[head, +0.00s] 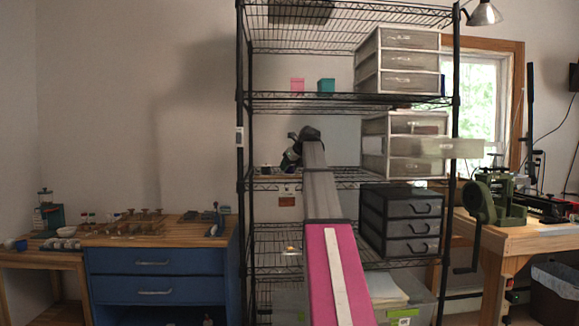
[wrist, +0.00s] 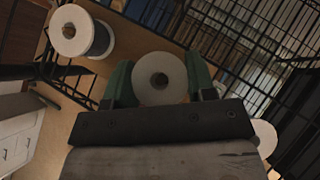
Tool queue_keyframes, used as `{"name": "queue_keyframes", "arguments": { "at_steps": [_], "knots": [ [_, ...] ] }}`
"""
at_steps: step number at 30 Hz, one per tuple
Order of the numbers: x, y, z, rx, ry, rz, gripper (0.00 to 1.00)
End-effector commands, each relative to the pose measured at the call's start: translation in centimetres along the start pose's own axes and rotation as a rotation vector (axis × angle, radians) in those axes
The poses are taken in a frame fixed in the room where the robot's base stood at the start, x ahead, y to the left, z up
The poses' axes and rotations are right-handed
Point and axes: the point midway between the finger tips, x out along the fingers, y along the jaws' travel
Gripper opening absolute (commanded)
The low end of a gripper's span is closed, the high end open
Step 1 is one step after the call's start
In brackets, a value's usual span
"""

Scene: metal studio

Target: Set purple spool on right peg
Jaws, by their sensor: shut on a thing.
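My gripper (wrist: 160,84) shows in the wrist view with its two green fingers shut on a spool (wrist: 148,68). Only the spool's round white end with its centre hole shows, so I cannot tell its colour. In the head view my gripper (head: 290,156) is inside the metal shelf rack, above the middle shelf, and the held spool cannot be made out there. Another white-ended spool (wrist: 70,29) with a grey-blue body stands at upper left in the wrist view. A white round end (wrist: 265,137) shows partly at right. I cannot make out any peg.
A wooden board (wrist: 125,45) lies under the spools. A small dark item (head: 265,171) sits left of my gripper on the shelf. Black wire rack (head: 243,130) posts and shelves surround my arm. Pale drawers (head: 375,143) stand close on the right.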

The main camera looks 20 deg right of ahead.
Motion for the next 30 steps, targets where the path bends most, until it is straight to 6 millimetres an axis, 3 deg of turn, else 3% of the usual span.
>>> {"name": "queue_keyframes", "arguments": {
  "at_steps": [6, 7, 8, 17, 30],
  "knots": [
    [0.3, 0.0, -0.3, 0.0, 0.0, 0.0, 0.28],
    [0.3, 0.0, -0.3, 0.0, 0.0, 0.0, 0.54],
    [0.3, 0.0, -0.3, 0.0, 0.0, 0.0, 0.61],
    [0.1, 0.0, -0.3, 0.0, 0.0, 0.0, 0.61],
    [-2.7, 0.0, -0.3, 0.0, -0.001, 0.0, 0.61]
  ]
}}
